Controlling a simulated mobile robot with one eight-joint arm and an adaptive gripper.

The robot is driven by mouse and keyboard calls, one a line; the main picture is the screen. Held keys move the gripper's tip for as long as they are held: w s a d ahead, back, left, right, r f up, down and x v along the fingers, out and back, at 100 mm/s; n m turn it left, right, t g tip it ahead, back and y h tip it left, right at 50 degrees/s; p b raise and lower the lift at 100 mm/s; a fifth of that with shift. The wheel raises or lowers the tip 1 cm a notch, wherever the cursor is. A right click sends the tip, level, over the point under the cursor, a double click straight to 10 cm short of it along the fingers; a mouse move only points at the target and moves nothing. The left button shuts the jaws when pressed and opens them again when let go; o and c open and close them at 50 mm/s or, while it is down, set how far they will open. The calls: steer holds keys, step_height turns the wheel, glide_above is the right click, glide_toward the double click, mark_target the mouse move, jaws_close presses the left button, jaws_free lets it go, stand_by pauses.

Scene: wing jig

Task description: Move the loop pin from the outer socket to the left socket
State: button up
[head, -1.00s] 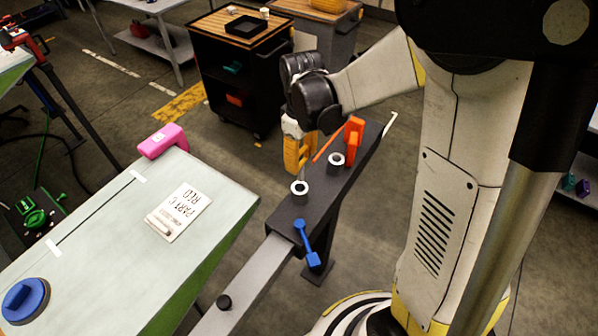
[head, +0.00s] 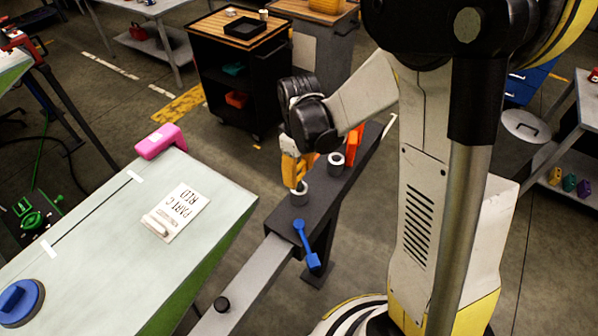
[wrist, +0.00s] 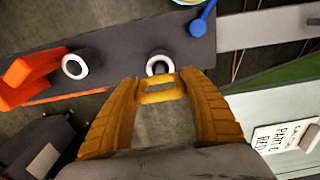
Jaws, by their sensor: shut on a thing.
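My gripper (head: 296,176) is shut on the loop pin and stands just above the left socket (head: 299,195), the nearer pale-rimmed ring on the dark beam. In the wrist view the loop pin (wrist: 160,97) shows as a yellow loop between the two fingers, right by the left socket (wrist: 157,63). Its shank is hidden, so I cannot tell how deep it sits in the socket. The outer socket (head: 336,160) is farther along the beam and looks empty; it also shows in the wrist view (wrist: 75,66).
An orange clamp (wrist: 30,78) stands beyond the outer socket. A blue lever (head: 305,243) sits at the beam's near end. A pale table (head: 110,255) with a pink block (head: 160,141) and a card (head: 177,212) lies to the left. A dark cart (head: 235,80) stands behind.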

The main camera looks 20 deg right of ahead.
steer(key=shift+f, duration=0.2)
steer(key=o, duration=1.3)
steer(key=shift+o, duration=0.2)
step_height(320, 180, up, 13)
steer(key=p, duration=0.3)
steer(key=shift+r, duration=0.1)
steer(key=s+r+m+t, duration=0.7)
steer(key=s, duration=0.5)
steer(key=shift+s, duration=0.35)
